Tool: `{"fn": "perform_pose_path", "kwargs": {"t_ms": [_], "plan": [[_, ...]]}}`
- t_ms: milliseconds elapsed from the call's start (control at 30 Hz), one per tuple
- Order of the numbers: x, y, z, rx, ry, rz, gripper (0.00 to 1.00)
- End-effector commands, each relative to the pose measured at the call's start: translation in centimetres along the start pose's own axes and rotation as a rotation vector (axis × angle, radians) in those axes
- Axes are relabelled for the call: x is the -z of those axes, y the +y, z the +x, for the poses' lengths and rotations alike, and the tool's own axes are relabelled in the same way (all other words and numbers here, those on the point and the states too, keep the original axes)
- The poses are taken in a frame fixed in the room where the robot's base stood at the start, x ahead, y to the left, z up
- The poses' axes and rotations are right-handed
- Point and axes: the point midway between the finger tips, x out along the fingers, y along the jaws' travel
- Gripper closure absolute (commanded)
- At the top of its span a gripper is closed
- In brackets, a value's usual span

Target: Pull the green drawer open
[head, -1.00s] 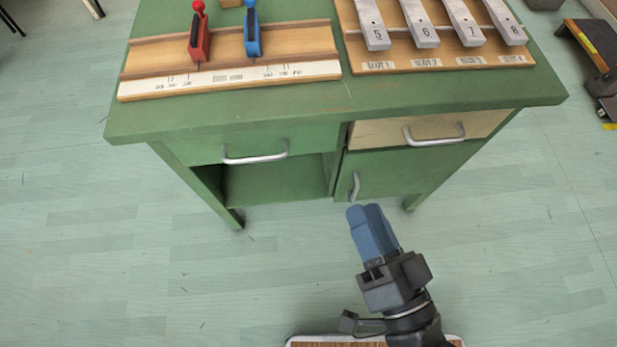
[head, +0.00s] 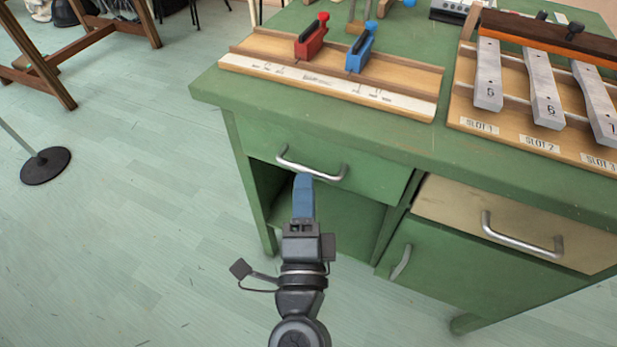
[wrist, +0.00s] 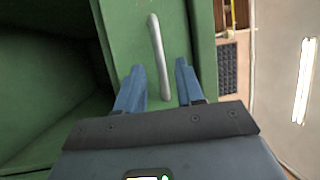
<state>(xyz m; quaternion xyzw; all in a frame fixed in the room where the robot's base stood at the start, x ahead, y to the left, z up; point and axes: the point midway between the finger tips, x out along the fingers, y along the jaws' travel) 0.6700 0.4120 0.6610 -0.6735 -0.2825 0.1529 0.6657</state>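The green drawer (head: 368,172) is at the upper left of the green cabinet and looks shut. Its silver bar handle (head: 312,166) runs across its front. In the wrist view the handle (wrist: 158,50) runs up the picture, with its lower end between my two blue fingers. My gripper (head: 303,180) is at the drawer front, just below the handle in the head view. In the wrist view my gripper (wrist: 160,82) is open, with a gap between the fingers on either side of the handle. I cannot tell whether a finger touches it.
Below the drawer is an open shelf space (head: 330,212). To the right are a cream drawer (head: 500,222) and a green door (head: 470,275). A wooden rail board with red and blue sliders (head: 330,85) and numbered metal bars (head: 545,95) stand on top.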

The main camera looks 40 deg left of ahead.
Motion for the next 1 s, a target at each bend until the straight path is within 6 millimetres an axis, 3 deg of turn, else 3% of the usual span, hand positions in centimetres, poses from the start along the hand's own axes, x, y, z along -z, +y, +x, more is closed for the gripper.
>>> {"fn": "perform_pose_path", "kwargs": {"t_ms": [233, 600, 1000], "plan": [[-0.1, 0.0, 2.9, 0.001, -0.001, 0.000, 0.63], [0.0, 0.0, 3.5, -0.001, 0.000, -0.001, 0.63], [0.0, 0.0, 3.5, 0.000, 0.000, -0.001, 1.00]]}}
